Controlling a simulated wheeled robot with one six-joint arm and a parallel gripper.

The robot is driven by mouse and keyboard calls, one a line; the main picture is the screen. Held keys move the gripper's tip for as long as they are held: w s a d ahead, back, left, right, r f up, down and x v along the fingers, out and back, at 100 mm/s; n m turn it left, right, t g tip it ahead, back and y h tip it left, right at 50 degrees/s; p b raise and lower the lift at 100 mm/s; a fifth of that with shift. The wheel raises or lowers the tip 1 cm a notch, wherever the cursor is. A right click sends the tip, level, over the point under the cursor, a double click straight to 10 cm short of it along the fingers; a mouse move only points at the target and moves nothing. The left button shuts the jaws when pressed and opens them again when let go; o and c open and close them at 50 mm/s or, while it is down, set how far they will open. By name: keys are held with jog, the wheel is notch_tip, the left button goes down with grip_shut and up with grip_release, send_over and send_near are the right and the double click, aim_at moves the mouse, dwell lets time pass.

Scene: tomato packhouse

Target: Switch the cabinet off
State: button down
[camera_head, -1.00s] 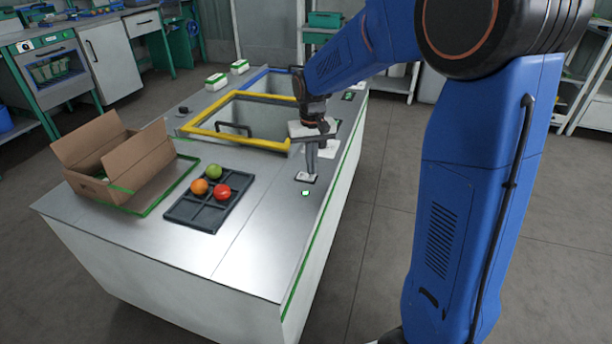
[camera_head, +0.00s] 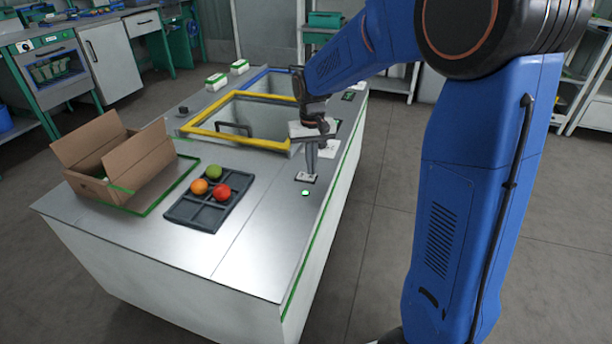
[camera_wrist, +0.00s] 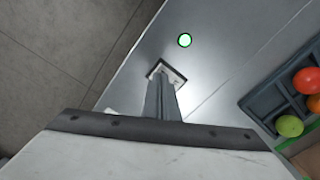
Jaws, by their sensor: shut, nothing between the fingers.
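My gripper (camera_head: 308,177) is shut and empty, pointing down at a small switch plate (camera_head: 300,179) on the right side of the cabinet's steel top (camera_head: 262,200). In the wrist view the closed fingers (camera_wrist: 160,78) overlap the switch plate (camera_wrist: 174,74) and hide most of it, so the switch's position is hidden. I cannot tell for sure whether the fingertips touch it. A round lamp (camera_head: 305,192) beside the plate glows green; it also shows in the wrist view (camera_wrist: 184,40).
A dark divided tray (camera_head: 198,214) holds green, orange and red tomatoes. An open cardboard box (camera_head: 135,165) stands at the left. Yellow-framed (camera_head: 222,134) and blue-framed (camera_head: 255,75) openings lie behind. The top's front part is clear.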

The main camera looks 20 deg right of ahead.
aim_at(312, 177)
jog(key=shift+f, duration=0.7)
dwell(0.4)
jog(key=shift+r, duration=3.55)
jog(key=s+d+r+t, duration=0.1)
jog(key=s+d+r, duration=0.15)
jog(key=s, duration=0.55)
jog(key=s+d+r+t, duration=0.1)
jog(key=s+d+r, duration=0.15)
jog(key=s, duration=0.55)
jog(key=s+d+f+t, duration=0.2)
jog(key=s, duration=1.5)
jog(key=shift+f+n+t, duration=0.15)
jog(key=shift+n+t, duration=0.25)
